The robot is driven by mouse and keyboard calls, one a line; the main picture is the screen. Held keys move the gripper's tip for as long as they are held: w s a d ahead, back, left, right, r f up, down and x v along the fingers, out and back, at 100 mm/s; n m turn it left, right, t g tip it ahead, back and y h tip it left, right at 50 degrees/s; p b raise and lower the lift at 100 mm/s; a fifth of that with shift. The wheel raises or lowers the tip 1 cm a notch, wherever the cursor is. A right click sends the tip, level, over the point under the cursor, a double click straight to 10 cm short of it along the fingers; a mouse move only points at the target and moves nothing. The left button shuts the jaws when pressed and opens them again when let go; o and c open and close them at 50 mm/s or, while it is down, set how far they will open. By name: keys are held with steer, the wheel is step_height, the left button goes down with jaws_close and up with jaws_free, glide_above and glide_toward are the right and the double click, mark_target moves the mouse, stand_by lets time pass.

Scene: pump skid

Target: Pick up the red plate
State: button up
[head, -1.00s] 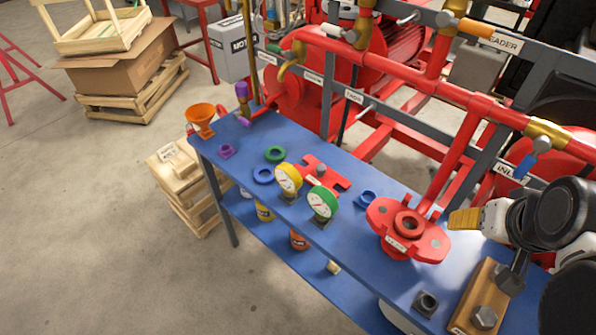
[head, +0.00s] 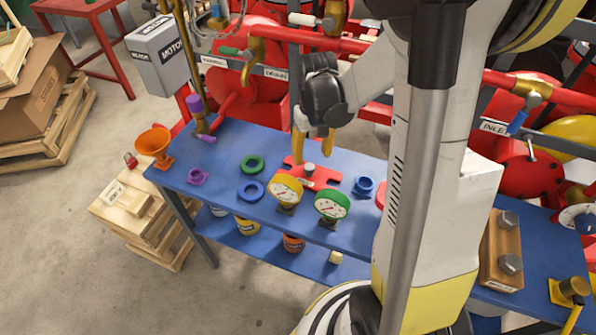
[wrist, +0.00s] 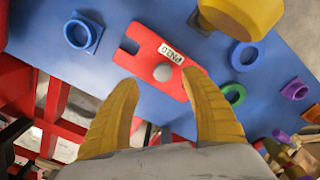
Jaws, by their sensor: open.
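The red plate (head: 322,180) lies flat on the blue bench, behind the yellow and green gauges. It is a flat piece with a slot in its edge, a grey round knob on top and a white label. In the wrist view the red plate (wrist: 150,40) shows large, its knob between the fingertips in the picture. My gripper (head: 313,146) has yellow fingers, spread apart and empty, pointing down over the plate. In the wrist view the gripper (wrist: 160,80) points at the knob; I cannot tell how high it is above it.
The yellow gauge (head: 286,188) and green gauge (head: 331,205) stand just in front of the plate. A blue flanged ring (head: 364,186) sits to its right, green (head: 252,165) and blue (head: 250,190) rings to its left. Red pipework and a grey rail (head: 275,72) run behind the bench.

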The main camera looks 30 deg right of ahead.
mark_target(309, 166)
steer(key=f+b, duration=0.1)
steer(key=f, duration=0.1)
steer(key=f+b, duration=0.1)
steer(key=f, duration=0.1)
steer(key=f+b, duration=0.1)
steer(key=f, duration=0.2)
steer(key=shift+w+a+f, duration=0.1)
steer(key=shift+w+a, duration=0.05)
steer(key=shift+w, duration=0.2)
steer(key=shift+c, duration=0.4)
jaws_close()
